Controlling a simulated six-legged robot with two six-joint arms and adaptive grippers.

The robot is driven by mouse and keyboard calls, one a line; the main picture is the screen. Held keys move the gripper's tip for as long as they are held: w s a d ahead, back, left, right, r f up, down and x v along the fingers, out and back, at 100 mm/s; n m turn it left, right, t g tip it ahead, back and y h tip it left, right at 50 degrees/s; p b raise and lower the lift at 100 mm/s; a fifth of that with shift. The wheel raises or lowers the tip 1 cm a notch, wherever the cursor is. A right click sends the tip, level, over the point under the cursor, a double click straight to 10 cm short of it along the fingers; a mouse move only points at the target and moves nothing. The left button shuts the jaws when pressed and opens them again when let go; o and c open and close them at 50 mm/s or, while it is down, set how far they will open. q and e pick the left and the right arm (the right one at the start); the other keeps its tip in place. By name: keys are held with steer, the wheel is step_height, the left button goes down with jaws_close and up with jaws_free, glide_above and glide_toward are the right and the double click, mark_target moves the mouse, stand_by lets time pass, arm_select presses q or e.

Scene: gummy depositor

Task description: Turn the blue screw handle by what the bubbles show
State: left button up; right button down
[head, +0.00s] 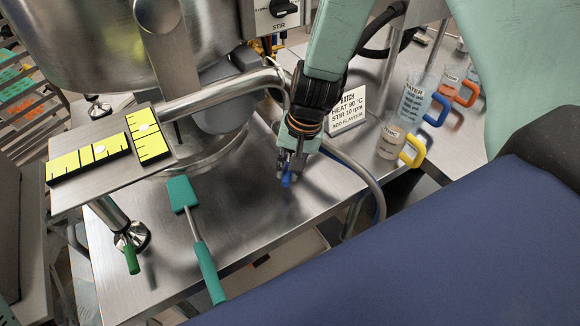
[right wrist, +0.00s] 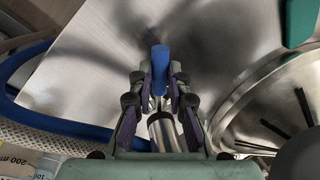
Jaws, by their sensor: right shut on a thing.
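The blue screw handle (head: 286,180) shows at the tip of my right gripper (head: 288,168), low over the steel table. In the right wrist view the blue handle (right wrist: 160,64) stands between the fingers, with a bright metal shaft below. The right gripper is shut on it. Two yellow bubble levels lie on a steel plate at the left. The left level (head: 72,164) has a pale bubble (head: 99,149) right of its middle. The right level (head: 151,147) has a pale bubble (head: 143,127) toward its far end. My left gripper is not in view.
A green-handled foot screw (head: 131,259) stands at the left. A teal spatula (head: 205,262) lies on the table (head: 250,235). A large steel kettle (head: 75,35) stands behind. A hose, a sign (head: 347,108) and several mugs are at the right.

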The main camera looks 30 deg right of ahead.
steer(key=c, duration=1.3)
jaws_free()
steer(key=shift+s, duration=0.1)
steer(key=shift+r, duration=0.1)
steer(key=r, duration=0.4)
steer(key=s+d+r, duration=0.1)
steer(key=r, duration=0.2)
steer(key=d+r, duration=0.1)
steer(key=r, duration=0.3)
steer(key=shift+s+r, duration=0.2)
steer(key=shift+r, duration=0.15)
steer(key=shift+w, duration=0.1)
